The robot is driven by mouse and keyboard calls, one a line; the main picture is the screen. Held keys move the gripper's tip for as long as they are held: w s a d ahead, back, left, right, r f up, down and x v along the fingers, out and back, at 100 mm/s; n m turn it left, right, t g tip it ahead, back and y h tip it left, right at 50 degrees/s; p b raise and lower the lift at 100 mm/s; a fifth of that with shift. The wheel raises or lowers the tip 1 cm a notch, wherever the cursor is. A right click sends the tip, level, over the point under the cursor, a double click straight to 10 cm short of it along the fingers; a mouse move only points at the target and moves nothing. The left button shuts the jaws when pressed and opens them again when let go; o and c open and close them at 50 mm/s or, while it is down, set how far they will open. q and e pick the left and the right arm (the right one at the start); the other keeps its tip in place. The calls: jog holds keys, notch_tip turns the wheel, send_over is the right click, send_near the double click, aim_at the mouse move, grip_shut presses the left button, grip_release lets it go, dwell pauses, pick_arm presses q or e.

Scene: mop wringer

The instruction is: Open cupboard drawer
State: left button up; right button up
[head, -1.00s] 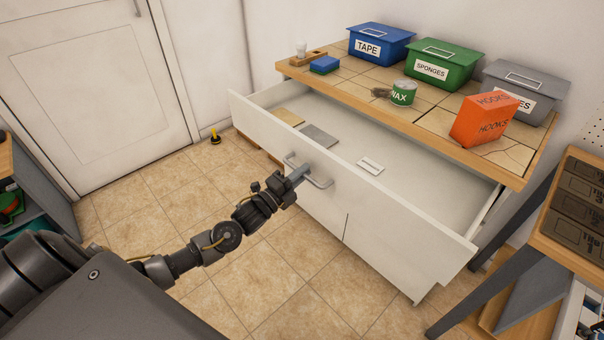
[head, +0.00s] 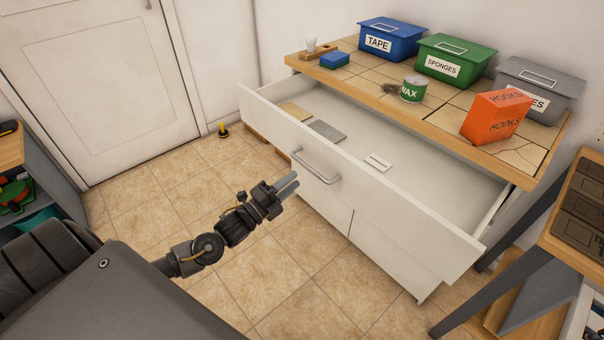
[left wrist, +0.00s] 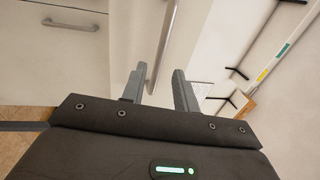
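The white cupboard (head: 392,262) has its wide top drawer (head: 400,207) pulled out, with its inside showing. A grey bar handle (head: 316,169) is on the drawer front. My left gripper (head: 289,184) is in front of the drawer, just left of and below the handle, apart from it and empty. In the left wrist view the two fingers (left wrist: 160,84) are spread, with the handle bar (left wrist: 166,40) beyond the gap between them. My right gripper is not in view.
The tiled worktop holds a blue tape box (head: 390,41), a green sponges box (head: 454,59), a grey box (head: 538,88), a wax tin (head: 413,89) and an orange hooks box (head: 496,116). Flat pieces lie in the drawer.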

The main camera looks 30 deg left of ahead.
pick_arm(q)
jog(key=v, duration=0.3)
jog(key=shift+s+a, duration=0.1)
jog(key=shift+s, duration=0.2)
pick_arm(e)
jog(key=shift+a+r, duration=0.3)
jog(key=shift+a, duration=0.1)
